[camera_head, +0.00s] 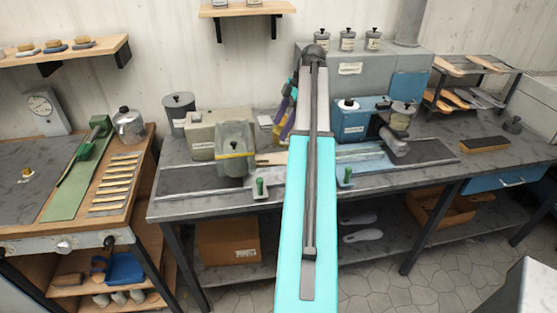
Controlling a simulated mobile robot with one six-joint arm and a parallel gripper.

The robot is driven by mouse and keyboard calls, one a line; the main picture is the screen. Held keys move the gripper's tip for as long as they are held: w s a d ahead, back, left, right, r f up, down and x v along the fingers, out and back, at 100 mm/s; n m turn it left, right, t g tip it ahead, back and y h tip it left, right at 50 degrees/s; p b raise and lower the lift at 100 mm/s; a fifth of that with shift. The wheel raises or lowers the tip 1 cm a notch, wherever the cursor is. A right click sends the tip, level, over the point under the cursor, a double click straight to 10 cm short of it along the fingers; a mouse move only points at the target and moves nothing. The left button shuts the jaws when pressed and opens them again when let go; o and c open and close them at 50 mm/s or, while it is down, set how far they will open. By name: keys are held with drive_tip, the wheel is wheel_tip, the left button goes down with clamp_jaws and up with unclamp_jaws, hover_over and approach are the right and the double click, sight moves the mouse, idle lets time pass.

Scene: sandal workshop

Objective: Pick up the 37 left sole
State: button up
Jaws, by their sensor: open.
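My arm rises through the middle of the view and hides the bench behind it. My gripper (284,122) seems to be the slanted dark and purple part just left of the arm, over the back of the bench. It is open, mostly hidden by the arm, and I see nothing in it. Orange and grey soles (454,99) lie on a two-level rack (500,68) at the right back. Two pale soles (362,236) lie on the shelf under the bench. No size or side marking is readable, so I cannot tell which sole is the 37 left.
The long grey bench (190,183) carries a beige machine (215,128), a blue machine (352,125) and green-handled clamps (259,187). A brush (484,144) lies at the right. A wooden side table (65,215) with several strips stands left.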

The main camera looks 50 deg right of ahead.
drive_tip(key=p, duration=0.2)
approach(266, 159)
drive_tip(key=shift+x, duration=1.2)
drive_tip(key=shift+w, duration=0.1)
drive_tip(key=shift+p+x, duration=1.2)
drive_tip(key=shift+x, duration=0.1)
drive_tip(key=shift+p+x, duration=0.4)
drive_tip(key=shift+x, duration=0.85)
drive_tip(key=shift+c, duration=0.3)
drive_tip(key=c, duration=1.3)
drive_tip(key=shift+o, duration=0.2)
drive_tip(key=shift+r+b, duration=0.15)
drive_tip(key=shift+b, duration=0.15)
